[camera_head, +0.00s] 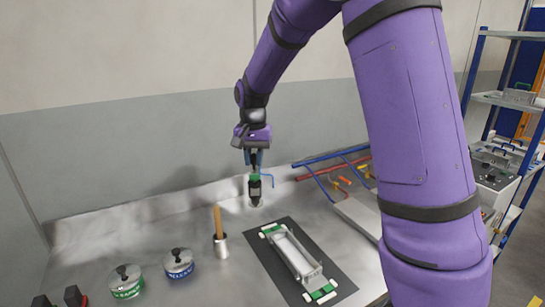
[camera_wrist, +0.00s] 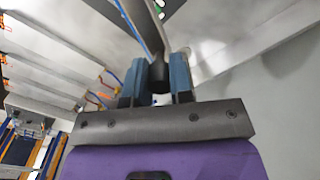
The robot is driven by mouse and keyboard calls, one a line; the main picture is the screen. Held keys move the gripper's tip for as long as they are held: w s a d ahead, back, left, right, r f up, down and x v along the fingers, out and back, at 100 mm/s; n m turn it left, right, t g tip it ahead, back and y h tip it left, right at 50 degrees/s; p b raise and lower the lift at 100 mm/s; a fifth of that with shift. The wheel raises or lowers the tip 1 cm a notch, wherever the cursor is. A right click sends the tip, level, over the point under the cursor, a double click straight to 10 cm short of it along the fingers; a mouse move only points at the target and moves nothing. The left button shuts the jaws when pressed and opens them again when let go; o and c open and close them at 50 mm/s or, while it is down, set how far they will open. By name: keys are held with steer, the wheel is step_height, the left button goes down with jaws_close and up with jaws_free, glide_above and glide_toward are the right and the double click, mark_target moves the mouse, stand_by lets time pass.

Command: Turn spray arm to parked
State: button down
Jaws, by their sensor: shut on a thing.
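My gripper (camera_head: 253,162) points down above the back of the metal bench. In the wrist view its two blue fingers (camera_wrist: 166,76) are shut on a dark, roughly cylindrical part (camera_wrist: 160,74). I cannot tell for sure which part is the spray arm, or how the held part joins the others. In the wrist view a grey bar (camera_wrist: 146,28) runs away from the fingers.
Blue and red pipes (camera_head: 330,157) with orange levers are at right, near shelving (camera_head: 510,100).

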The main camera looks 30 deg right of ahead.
steer(key=w+a+m, duration=0.6)
steer(key=w+a, duration=0.1)
steer(key=w, duration=0.2)
steer(key=w+a+m, duration=0.6)
steer(key=w+a, duration=0.1)
steer(key=w, duration=0.3)
steer(key=shift+w, duration=0.3)
steer(key=shift+r, duration=0.15)
steer(key=c, duration=1)
jaws_free()
steer(key=shift+w, duration=0.15)
step_height(320, 180, up, 11)
steer(key=shift+f, duration=0.2)
